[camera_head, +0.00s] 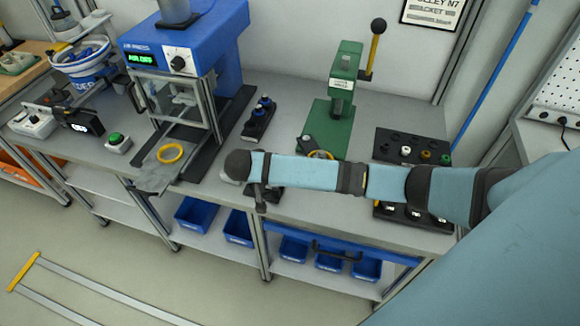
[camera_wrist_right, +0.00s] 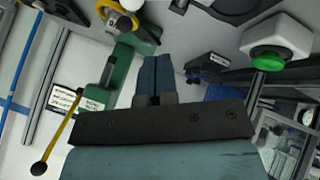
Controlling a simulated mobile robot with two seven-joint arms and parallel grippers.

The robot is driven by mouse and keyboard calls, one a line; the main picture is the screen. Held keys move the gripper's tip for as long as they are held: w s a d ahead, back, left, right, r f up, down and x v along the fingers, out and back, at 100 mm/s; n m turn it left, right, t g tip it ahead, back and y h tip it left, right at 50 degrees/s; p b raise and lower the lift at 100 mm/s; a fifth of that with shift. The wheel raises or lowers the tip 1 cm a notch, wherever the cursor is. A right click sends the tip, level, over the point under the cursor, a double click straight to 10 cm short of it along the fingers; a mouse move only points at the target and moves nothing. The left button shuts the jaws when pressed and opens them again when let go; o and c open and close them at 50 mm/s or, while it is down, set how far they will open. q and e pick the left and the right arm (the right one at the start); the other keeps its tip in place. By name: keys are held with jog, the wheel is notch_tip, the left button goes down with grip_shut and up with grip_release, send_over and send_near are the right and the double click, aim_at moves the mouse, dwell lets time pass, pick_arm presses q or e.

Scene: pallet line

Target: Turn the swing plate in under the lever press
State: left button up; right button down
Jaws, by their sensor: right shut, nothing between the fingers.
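The dark swing plate (camera_head: 307,142) is at the front left of the press base, partly hidden by my right arm. A yellow ring (camera_head: 320,154) is beside it, mostly covered by the arm; the ring also shows in the right wrist view (camera_wrist_right: 117,29). My right gripper (camera_wrist_right: 155,60) is shut and empty, apart from the plate and ring. In the head view it is left of the plate, largely hidden under my wrist.
A blue air press (camera_head: 185,50) with a yellow ring (camera_head: 170,153) on its front plate stands left. A green button (camera_head: 116,138) is farther left. A dark rack (camera_head: 262,115) is between the presses. A black tray (camera_head: 400,140) of small parts lies right.

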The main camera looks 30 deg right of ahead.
jog(key=p+x, duration=0.1)
jog(key=x, duration=0.8)
jog(key=shift+w+d+f, duration=0.1)
jog(key=shift+d+f, duration=0.05)
jog(key=shift+d, duration=0.05)
jog(key=d, duration=0.1)
jog(key=d+p, duration=0.2)
jog(key=shift+s+r, duration=0.3)
jog(key=shift+s, duration=0.1)
jog(key=shift+s+d, duration=0.15)
jog(key=shift+d, duration=0.25)
jog(key=shift+f, duration=0.1)
jog(key=shift+d+f, duration=0.1)
